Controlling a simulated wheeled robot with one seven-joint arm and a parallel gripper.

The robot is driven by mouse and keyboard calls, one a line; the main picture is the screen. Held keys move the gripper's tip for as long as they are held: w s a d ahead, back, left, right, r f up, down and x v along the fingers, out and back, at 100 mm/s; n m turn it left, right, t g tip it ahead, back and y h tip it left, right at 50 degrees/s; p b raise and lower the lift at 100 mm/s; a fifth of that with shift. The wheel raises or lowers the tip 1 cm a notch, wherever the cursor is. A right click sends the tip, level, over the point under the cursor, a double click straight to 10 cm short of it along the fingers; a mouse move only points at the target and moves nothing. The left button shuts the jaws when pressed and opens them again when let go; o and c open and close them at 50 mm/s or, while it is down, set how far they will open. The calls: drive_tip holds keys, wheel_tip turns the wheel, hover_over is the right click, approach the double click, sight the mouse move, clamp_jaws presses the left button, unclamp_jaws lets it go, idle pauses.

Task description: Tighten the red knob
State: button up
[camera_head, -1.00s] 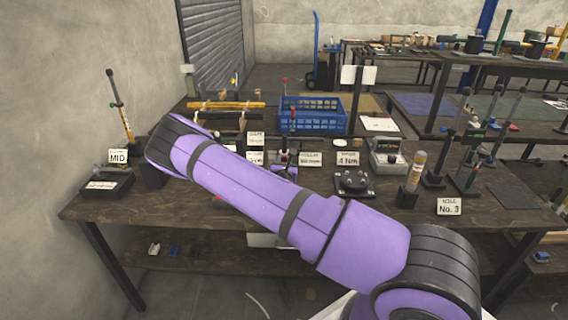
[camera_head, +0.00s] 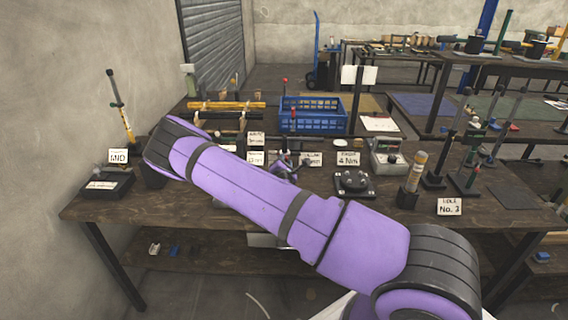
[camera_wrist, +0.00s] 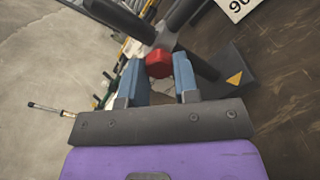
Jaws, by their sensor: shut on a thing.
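The red knob (camera_wrist: 158,64) shows in the wrist view as a small faceted red piece, with dark bars spreading out beyond it. My gripper (camera_wrist: 157,78) has its two blue fingers on either side of the knob, shut on it. The knob sits between the fingertips at the top of the gap. In the head view my purple arm reaches over the table to the left. The gripper (camera_head: 285,166) shows there only in part, behind the arm, and the knob cannot be made out.
A blue crate (camera_head: 313,115) stands behind the gripper on the wooden table (camera_head: 230,225). A "4 Nm" card (camera_head: 348,158) and a black round fixture (camera_head: 353,182) stand to the right. A "MID" card (camera_head: 118,156) is at the left end.

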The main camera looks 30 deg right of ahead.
drive_tip(key=m, duration=1)
drive_tip(key=shift+r, duration=0.1)
drive_tip(key=shift+m, duration=0.5)
drive_tip(key=o, duration=0.9)
drive_tip(key=v, duration=1.1)
drive_tip(key=shift+w, duration=0.1)
